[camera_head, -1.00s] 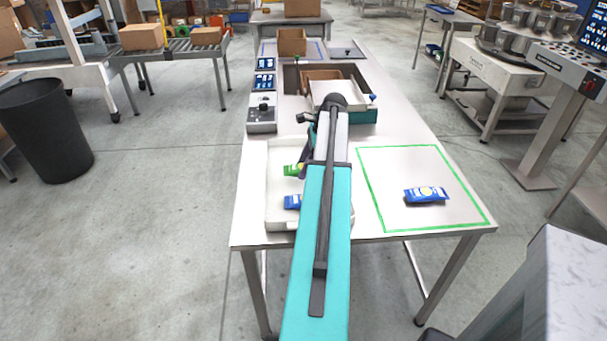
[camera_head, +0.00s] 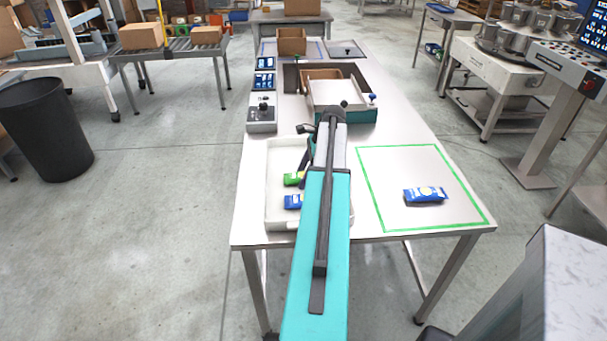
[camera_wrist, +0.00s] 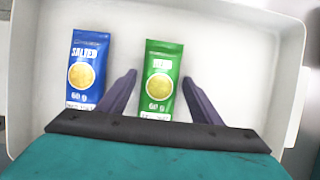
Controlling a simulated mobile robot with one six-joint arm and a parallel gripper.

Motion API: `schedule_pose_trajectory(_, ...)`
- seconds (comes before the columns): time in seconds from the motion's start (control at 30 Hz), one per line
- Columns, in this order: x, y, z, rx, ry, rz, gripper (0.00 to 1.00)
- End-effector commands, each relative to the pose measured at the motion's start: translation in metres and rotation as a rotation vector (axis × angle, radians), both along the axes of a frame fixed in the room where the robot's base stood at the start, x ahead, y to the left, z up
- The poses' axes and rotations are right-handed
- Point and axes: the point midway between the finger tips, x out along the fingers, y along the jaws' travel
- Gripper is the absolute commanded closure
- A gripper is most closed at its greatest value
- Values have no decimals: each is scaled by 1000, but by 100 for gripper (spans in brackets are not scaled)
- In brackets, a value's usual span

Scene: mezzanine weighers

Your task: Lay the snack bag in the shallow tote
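The shallow tote (camera_head: 279,160) is a white, low-walled tray on the near left of the table; its floor fills much of the wrist view (camera_wrist: 225,40). A green snack bag (camera_head: 292,179) lies in it, face up, and shows between my fingers in the wrist view (camera_wrist: 160,80). A blue snack bag (camera_head: 293,202) lies beside it, to its left in the wrist view (camera_wrist: 86,72). My gripper (camera_wrist: 160,76) is over the tote, its purple fingers apart on either side of the green bag with slim gaps showing. In the head view my arm hides the tote's right part.
Another blue bag (camera_head: 425,195) lies inside a green outline (camera_head: 372,190) on the right of the table. Behind the tote are a grey control box (camera_head: 261,118) and a teal-based weigher with a white tray (camera_head: 340,92). A black bin (camera_head: 45,130) stands on the floor at left.

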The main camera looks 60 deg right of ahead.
Motion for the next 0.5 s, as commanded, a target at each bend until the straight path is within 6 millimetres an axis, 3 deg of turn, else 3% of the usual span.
schedule_pose_trajectory(0.5, -1, -1, 5, 0, 0, 0, 35)
